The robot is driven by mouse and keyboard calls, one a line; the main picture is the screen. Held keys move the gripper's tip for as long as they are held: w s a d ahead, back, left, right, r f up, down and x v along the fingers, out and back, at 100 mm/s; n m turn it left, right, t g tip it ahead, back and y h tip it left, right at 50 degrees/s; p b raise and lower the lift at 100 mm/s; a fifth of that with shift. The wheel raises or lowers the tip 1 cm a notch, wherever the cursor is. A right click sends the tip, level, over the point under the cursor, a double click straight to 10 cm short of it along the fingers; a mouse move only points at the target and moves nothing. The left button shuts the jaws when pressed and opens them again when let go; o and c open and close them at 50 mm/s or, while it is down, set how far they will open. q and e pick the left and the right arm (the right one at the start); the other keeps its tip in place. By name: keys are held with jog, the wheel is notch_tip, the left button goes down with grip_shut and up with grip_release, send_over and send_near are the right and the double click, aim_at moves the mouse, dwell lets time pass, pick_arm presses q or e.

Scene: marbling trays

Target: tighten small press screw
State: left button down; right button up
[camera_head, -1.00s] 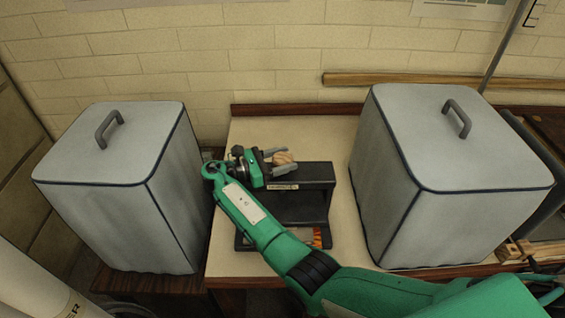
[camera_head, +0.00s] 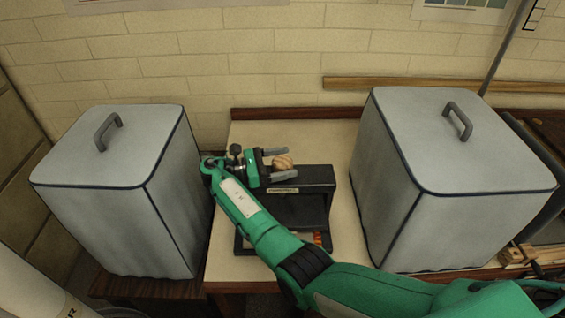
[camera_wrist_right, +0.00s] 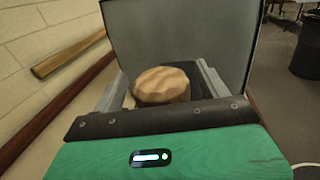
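The small press (camera_head: 318,174) is a black frame on the bench, and its screw has a round wooden knob (camera_head: 283,162) on top. My right gripper (camera_head: 284,163) reaches in from the left at knob height, its two grey fingers on either side of the knob. In the right wrist view the knob (camera_wrist_right: 162,85) sits between the fingers, with narrow gaps beside it, so the gripper looks open. The screw shaft under the knob is hidden. My left gripper is not in view.
A grey covered box (camera_head: 120,200) stands left of the press and another (camera_head: 450,180) stands to the right. The pale bench top (camera_head: 345,225) is bare between press and right box. A brick wall with a wooden rail (camera_head: 430,85) is behind.

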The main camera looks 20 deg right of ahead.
aim_at(283, 160)
notch_tip(283, 160, up, 20)
jog(key=b, duration=0.2)
jog(key=shift+b, duration=0.4)
jog(key=shift+f, duration=0.1)
